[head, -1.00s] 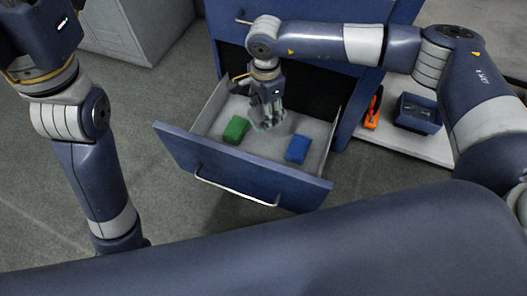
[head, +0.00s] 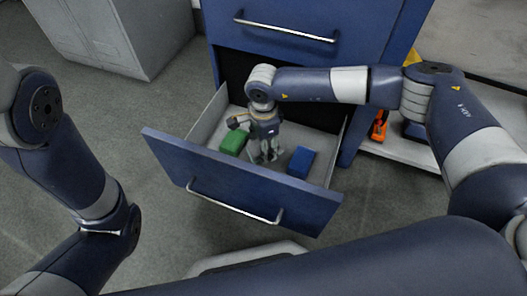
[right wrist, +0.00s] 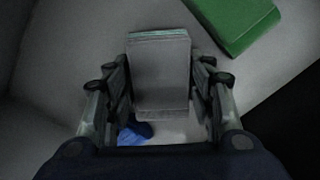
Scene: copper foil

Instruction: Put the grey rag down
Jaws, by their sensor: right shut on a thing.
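The grey rag (right wrist: 160,75) shows in the right wrist view as a folded grey block with a pale greenish far edge. My right gripper (right wrist: 160,98) is shut on it, with a finger along each side. In the head view my right gripper (head: 264,157) points down inside the open blue drawer (head: 225,184), between a green folded cloth and a blue one. The rag is mostly hidden there by the fingers, and I cannot tell whether it touches the drawer floor. My left arm shows at the left, but its gripper is out of view.
The green cloth (head: 233,142) lies close left of my right gripper, and the blue cloth (head: 301,161) lies to its right. The drawer's front panel and side walls surround them. An orange tool (head: 379,126) lies on a shelf at the right.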

